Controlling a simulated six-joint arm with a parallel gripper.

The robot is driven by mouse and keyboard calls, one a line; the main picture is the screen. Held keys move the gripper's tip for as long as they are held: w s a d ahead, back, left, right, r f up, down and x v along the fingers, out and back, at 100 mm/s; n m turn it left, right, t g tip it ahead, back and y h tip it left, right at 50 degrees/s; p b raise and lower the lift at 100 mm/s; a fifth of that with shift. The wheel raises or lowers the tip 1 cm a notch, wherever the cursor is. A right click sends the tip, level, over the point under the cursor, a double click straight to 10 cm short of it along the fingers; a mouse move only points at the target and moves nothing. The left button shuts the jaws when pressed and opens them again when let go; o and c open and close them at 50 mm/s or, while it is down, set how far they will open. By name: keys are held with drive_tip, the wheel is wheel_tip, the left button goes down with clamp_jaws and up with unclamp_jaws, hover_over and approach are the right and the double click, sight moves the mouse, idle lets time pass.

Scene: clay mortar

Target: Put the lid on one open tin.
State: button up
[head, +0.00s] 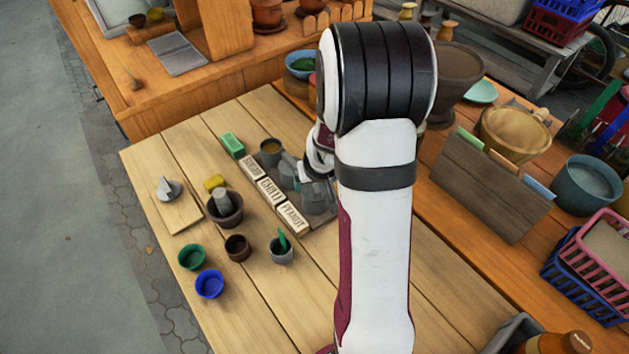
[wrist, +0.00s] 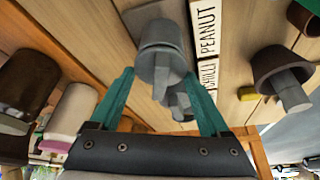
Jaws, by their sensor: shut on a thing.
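My gripper (wrist: 160,84) has its two green fingers on either side of a grey lid (wrist: 161,66). The lid is over the grey tin (wrist: 160,30) beside the PEANUT label; I cannot tell whether it rests fully on the rim. In the head view that tin (head: 316,203) stands partly behind my arm, and the fingers are mostly hidden. A second grey tin (head: 288,176), with a grey top, stands beside the CHILLI label. An open grey tin (head: 271,146) with yellow-brown contents stands at the row's far end.
Name blocks (head: 270,192) line the tins' left side. A mortar with a pestle (head: 224,212), green cup (head: 192,257), blue cup (head: 209,284), brown cup (head: 238,247) and grey pot with green spoon (head: 282,253) stand left. A wooden card holder (head: 490,190) is right.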

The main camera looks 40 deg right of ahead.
drive_tip(key=shift+f, duration=0.2)
drive_tip(key=shift+f, duration=0.15)
idle(0.3)
drive_tip(key=o, duration=1.2)
drive_tip(key=shift+r, duration=3.5)
